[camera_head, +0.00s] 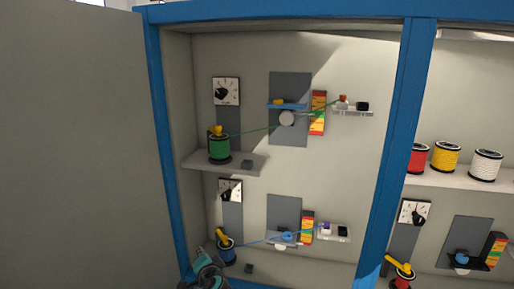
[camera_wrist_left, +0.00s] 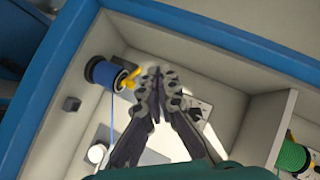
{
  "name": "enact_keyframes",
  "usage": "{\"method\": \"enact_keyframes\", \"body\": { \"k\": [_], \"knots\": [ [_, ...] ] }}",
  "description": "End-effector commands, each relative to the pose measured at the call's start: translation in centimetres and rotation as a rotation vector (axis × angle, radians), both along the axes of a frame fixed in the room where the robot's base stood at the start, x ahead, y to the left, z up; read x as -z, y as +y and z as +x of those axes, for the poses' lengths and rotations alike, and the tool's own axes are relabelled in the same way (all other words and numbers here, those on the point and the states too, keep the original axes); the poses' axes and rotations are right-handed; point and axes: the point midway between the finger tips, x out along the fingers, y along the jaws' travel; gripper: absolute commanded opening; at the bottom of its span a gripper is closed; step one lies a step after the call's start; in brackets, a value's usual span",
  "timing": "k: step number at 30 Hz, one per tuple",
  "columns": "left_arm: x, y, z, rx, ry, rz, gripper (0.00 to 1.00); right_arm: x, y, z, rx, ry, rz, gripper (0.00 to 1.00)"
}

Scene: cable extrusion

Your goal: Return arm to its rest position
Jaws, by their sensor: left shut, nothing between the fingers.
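My left gripper (camera_head: 208,270) is at the bottom of the head view, low at the front left of the blue-framed cabinet (camera_head: 158,120). In the left wrist view the left gripper (camera_wrist_left: 158,72) has its fingers together with nothing between them. Just to its left there is the blue cable spool (camera_wrist_left: 104,72) with a yellow piece (camera_wrist_left: 130,80) on it. In the head view this blue spool (camera_head: 227,250) is right of the gripper, and a blue cable runs from it to the right. I cannot tell if the gripper touches anything. My right gripper is not in view.
A green spool (camera_head: 219,148) stands on the upper shelf (camera_head: 240,163), its cable running right. Dials and grey panels are on the back wall. A blue post (camera_head: 400,120) divides off the right bay, with red, yellow and white spools. A grey panel (camera_head: 70,140) fills the left.

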Motion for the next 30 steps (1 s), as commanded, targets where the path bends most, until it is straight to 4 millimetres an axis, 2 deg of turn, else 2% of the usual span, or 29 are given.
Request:
{"method": "enact_keyframes", "body": {
  "k": [1, 3, 5, 9, 15, 18, 21, 24, 30],
  "knots": [
    [-0.7, 1.1, -2.1, -0.031, 0.024, -0.063, 0.00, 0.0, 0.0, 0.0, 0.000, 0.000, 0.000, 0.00],
    [-1.3, 2.2, -4.9, -0.070, 0.058, -0.155, 0.00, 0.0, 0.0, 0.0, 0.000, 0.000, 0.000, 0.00],
    [-1.6, 2.8, -7.5, -0.101, 0.088, -0.233, 0.00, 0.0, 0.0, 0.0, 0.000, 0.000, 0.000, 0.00],
    [-1.4, 3.6, -13.8, -0.169, 0.157, -0.420, 0.00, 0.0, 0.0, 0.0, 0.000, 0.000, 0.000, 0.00],
    [0.1, 2.6, -22.8, -0.246, 0.252, -0.684, 0.00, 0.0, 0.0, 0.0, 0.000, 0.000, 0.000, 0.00],
    [1.0, 1.6, -26.4, -0.270, 0.291, -0.794, 0.00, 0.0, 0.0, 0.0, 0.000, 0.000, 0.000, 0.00],
    [1.8, 0.6, -28.9, -0.286, 0.320, -0.877, 0.00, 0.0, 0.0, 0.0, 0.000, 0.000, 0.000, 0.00],
    [2.2, -0.1, -30.2, -0.293, 0.336, -0.926, 0.00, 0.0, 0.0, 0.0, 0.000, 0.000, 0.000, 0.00],
    [2.5, -0.4, -30.8, -0.296, 0.346, -0.951, 0.00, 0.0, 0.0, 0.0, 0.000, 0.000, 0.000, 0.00]
  ]
}}
